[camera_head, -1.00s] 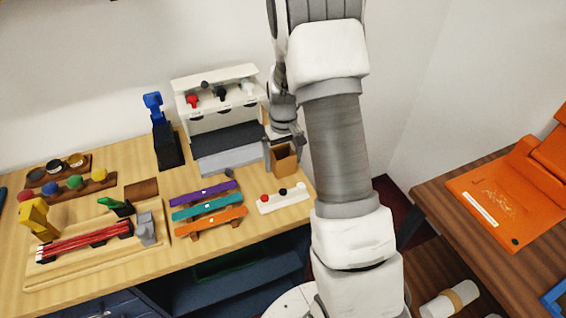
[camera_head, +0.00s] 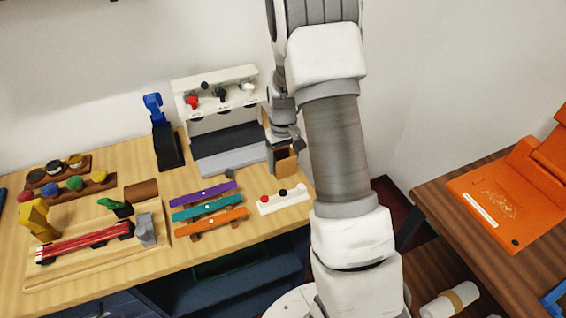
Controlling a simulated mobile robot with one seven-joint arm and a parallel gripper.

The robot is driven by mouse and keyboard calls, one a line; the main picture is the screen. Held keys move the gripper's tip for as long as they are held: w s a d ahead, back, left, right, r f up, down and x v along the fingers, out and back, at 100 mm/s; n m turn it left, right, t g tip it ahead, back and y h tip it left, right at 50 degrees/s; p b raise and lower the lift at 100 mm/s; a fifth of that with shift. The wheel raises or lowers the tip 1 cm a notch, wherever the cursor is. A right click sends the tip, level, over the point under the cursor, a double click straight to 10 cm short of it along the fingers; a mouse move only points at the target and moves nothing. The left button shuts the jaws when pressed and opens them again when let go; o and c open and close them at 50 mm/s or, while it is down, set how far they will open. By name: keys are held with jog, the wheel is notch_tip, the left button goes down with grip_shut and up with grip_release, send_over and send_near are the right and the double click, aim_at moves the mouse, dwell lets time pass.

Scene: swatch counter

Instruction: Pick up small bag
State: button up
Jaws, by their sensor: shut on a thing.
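A small brown open-topped bag (camera_head: 286,163) is at the right end of the wooden counter, partly hidden behind my arm's wrist. My gripper (camera_head: 283,148) is at the bag's upper edge, pointing down, and is shut on it. The fingertips are small and partly hidden in this view. I cannot tell whether the bag's base touches the counter.
A white stand with knobs (camera_head: 218,92) and a grey base is just left of the bag. A white strip with coloured knobs (camera_head: 284,198) lies in front. Purple, teal and orange bars (camera_head: 208,207) lie to the left. An orange case (camera_head: 500,205) sits on the right table.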

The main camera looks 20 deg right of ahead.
aim_at(284, 152)
jog(key=shift+r, duration=0.4)
notch_tip(284, 152, up, 4)
jog(key=shift+s+d+f, duration=0.1)
jog(key=shift+s+f, duration=0.05)
jog(key=s+d+r, duration=0.4)
jog(key=s+r, duration=0.2)
jog(key=s, duration=0.4)
jog(key=shift+s+r, duration=0.25)
jog(key=shift+d, duration=0.1)
jog(key=shift+w, duration=0.1)
